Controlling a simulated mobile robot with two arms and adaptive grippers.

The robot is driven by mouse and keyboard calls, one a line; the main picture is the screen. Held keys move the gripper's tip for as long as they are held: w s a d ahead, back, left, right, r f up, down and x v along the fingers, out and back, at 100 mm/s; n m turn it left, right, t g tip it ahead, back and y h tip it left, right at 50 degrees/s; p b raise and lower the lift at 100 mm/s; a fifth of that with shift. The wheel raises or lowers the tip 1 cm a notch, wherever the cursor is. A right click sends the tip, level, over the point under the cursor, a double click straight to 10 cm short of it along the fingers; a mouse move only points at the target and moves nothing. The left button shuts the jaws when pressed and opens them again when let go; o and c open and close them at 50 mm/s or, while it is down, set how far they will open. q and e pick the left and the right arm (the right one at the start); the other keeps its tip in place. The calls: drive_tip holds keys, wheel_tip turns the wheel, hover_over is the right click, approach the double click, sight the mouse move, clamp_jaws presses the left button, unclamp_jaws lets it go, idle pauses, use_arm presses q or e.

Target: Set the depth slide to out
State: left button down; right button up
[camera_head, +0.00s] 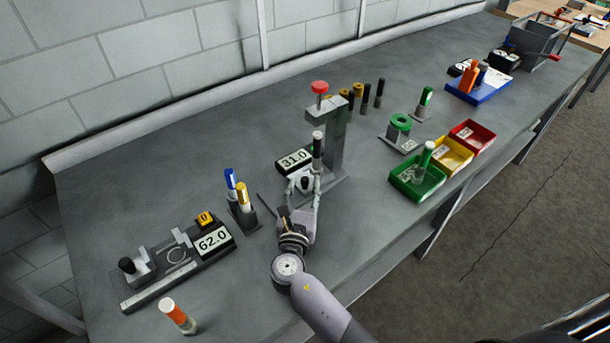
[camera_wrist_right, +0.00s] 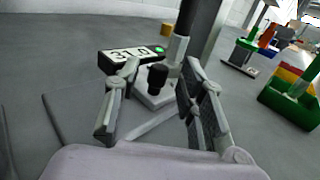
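A press-like stand (camera_head: 333,140) with a red top knob (camera_head: 319,87) is near the bench middle. At its foot is a pale block with a black knob (camera_head: 305,183), which looks like the depth slide; I cannot read its setting. The knob also shows in the right wrist view (camera_wrist_right: 157,78). My right gripper (camera_head: 304,190) is open, its fingers on either side of the knob; I cannot tell whether they touch it. A display reading 31.0 (camera_head: 294,161) sits beside the block. My left gripper is not in view.
A gauge with a 62.0 display (camera_head: 213,240) lies at left, near blue and yellow cylinders (camera_head: 242,197). Green (camera_head: 407,188), yellow (camera_head: 455,165) and red (camera_head: 485,142) bins line the right edge. A green ring fixture (camera_head: 401,123) stands behind them.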

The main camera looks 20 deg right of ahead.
sight(304, 182)
drive_tip(key=shift+x, duration=1.6)
clamp_jaws()
